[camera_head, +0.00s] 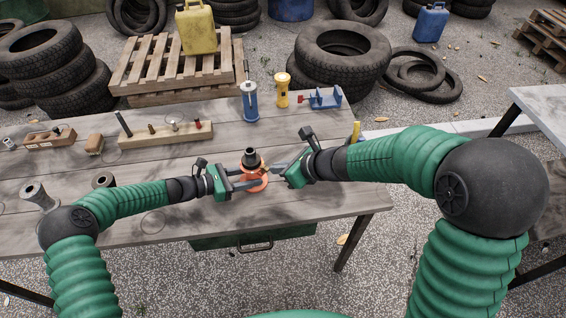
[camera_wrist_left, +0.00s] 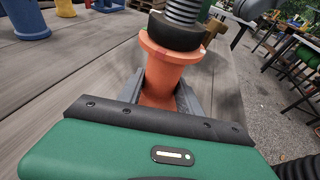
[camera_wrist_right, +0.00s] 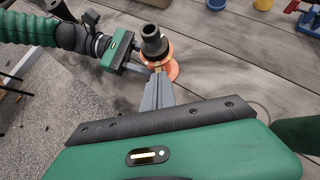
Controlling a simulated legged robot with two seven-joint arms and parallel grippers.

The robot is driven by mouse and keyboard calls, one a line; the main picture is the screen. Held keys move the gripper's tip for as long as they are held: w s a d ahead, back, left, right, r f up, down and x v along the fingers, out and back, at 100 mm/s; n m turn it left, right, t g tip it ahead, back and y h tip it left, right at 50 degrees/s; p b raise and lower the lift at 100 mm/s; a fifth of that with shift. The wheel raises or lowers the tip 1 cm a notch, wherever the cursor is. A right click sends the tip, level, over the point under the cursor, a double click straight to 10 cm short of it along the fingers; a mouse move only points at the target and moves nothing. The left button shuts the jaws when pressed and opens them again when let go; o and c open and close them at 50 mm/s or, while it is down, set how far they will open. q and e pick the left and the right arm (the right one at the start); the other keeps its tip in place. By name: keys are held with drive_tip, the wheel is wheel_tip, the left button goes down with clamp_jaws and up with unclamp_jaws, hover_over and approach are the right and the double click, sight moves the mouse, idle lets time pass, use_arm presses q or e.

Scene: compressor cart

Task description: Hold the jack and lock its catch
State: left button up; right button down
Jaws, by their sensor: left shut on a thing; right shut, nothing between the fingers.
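The jack (camera_head: 252,171) stands upright on the wooden table. It has an orange body and base, a black collar and a grey threaded screw on top, clearer in the left wrist view (camera_wrist_left: 163,75). My left gripper (camera_head: 256,183) is shut on the jack's orange body from the left. My right gripper (camera_head: 272,168) is shut and empty, its fingertips close to the jack's right side. In the right wrist view its fingertips (camera_wrist_right: 157,78) lie just in front of the jack (camera_wrist_right: 156,45). Whether they touch it I cannot tell. The catch is not clearly visible.
The table's front edge (camera_head: 330,214) is close to the jack.

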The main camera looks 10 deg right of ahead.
wheel_tip(320, 180, up, 8)
drive_tip(key=s+d, duration=0.2)
drive_tip(key=shift+s+d, duration=0.3)
drive_tip(key=shift+s, duration=0.05)
use_arm(q)
drive_tip(key=o, duration=1.1)
drive_tip(key=shift+c, duration=0.2)
